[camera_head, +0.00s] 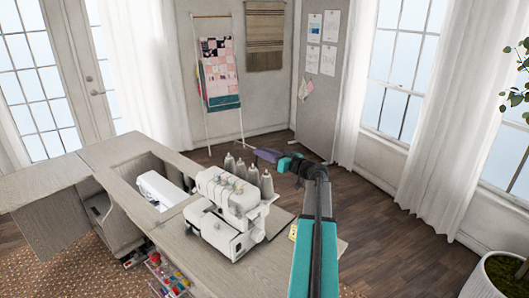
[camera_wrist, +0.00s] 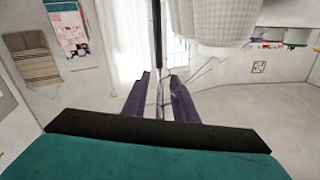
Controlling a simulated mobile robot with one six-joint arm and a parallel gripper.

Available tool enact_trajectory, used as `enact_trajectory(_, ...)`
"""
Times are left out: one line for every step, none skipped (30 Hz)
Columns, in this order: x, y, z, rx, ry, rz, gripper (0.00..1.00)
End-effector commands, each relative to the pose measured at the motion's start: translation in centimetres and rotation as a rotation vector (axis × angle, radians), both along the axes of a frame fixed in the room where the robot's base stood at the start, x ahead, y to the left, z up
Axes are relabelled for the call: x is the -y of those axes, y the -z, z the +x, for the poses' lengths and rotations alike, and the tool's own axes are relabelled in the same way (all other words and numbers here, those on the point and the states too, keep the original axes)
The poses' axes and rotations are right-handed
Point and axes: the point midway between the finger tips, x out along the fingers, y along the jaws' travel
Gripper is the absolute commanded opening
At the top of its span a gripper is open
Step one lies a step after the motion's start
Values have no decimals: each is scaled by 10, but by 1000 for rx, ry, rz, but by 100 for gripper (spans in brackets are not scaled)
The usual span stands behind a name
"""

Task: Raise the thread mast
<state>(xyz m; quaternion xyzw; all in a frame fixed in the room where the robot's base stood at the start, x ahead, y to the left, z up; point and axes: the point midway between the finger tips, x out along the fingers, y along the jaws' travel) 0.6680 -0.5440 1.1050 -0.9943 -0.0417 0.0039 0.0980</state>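The white overlocker machine (camera_head: 228,205) stands on the cabinet top, with several grey thread cones (camera_head: 252,175) along its back. A large pale ridged cone also fills the top of the wrist view (camera_wrist: 215,22). A thin dark upright rod (camera_wrist: 157,25), possibly the thread mast, runs down from the top edge of the wrist view. The mast cannot be clearly made out in the head view. My gripper (camera_head: 257,153) is behind and above the cones. In the wrist view its two purple fingers (camera_wrist: 160,93) are apart, and I see no firm contact with the rod.
A white sewing machine (camera_head: 162,190) sits in the cabinet opening left of the overlocker. The wooden cabinet top (camera_head: 130,150) extends to the left. A quilt rack (camera_head: 219,75) and a grey pinboard (camera_head: 320,75) stand at the back. Open floor lies right of my arm.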

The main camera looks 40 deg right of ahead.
Motion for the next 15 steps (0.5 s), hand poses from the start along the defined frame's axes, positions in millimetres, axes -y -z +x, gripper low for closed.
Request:
enact_trajectory(0, 0, 0, 0, 0, 0, 26)
enact_trajectory(0, 0, 0, 0, 0, 0, 26)
enact_trajectory(0, 0, 0, 0, 0, 0, 26)
enact_trajectory(0, 0, 0, 0, 0, 0, 26)
enact_trajectory(0, 0, 0, 0, 0, 0, 22)
enact_trajectory(0, 0, 0, 0, 0, 0, 16)
enact_trajectory(0, 0, 0, 0, 1, 0, 10)
enact_trajectory(0, 0, 0, 0, 1, 0, 5)
enact_trajectory(0, 0, -1, 0, 1, 0, 0)
enact_trajectory(0, 0, -1, 0, 1, 0, 0)
enact_trajectory(0, 0, -1, 0, 1, 0, 0)
enact_trajectory(0, 0, -1, 0, 1, 0, 0)
enact_trajectory(0, 0, -1, 0, 1, 0, 0)
enact_trajectory(0, 0, -1, 0, 1, 0, 0)
enact_trajectory(0, 0, -1, 0, 1, 0, 0)
